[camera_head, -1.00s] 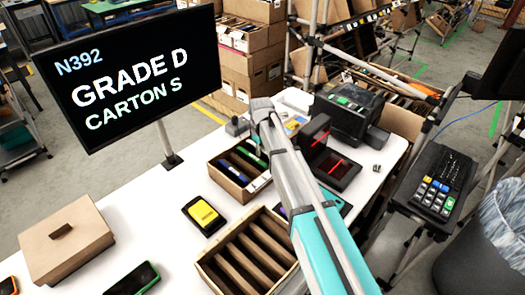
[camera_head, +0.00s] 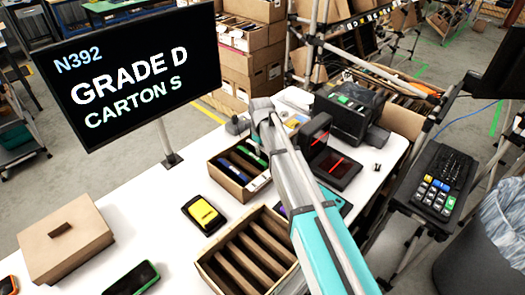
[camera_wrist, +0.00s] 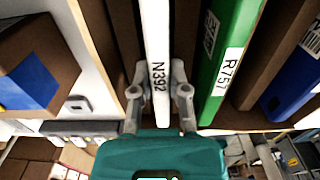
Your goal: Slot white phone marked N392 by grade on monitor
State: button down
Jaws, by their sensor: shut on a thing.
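The white phone marked N392 (camera_wrist: 156,45) stands edge-on in the wrist view. My gripper (camera_wrist: 159,88) is shut on it, one finger on each side of the label. Brown carton dividers lie on both sides; how deep the phone sits between them I cannot tell. In the head view the monitor (camera_head: 125,75) reads N392, GRADE D, CARTON S. The carton with phones (camera_head: 232,189) is beside my arm, which hides my fingers there.
A carton with empty-looking slots (camera_head: 207,270) stands in front. A yellow-screened device (camera_head: 204,215), a lidded brown box (camera_head: 65,245) and a green-edged phone (camera_head: 132,278) lie on the white table. A red-lit scanner (camera_head: 335,168) and a dark machine (camera_head: 347,110) stand behind my arm.

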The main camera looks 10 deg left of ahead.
jog(key=c, duration=0.5)
grip_release()
jog(key=shift+c, duration=0.2)
jog(key=shift+r, duration=0.15)
notch_tip(320, 180, up, 7)
jog(key=p, duration=0.7)
jog(key=shift+w, duration=0.1)
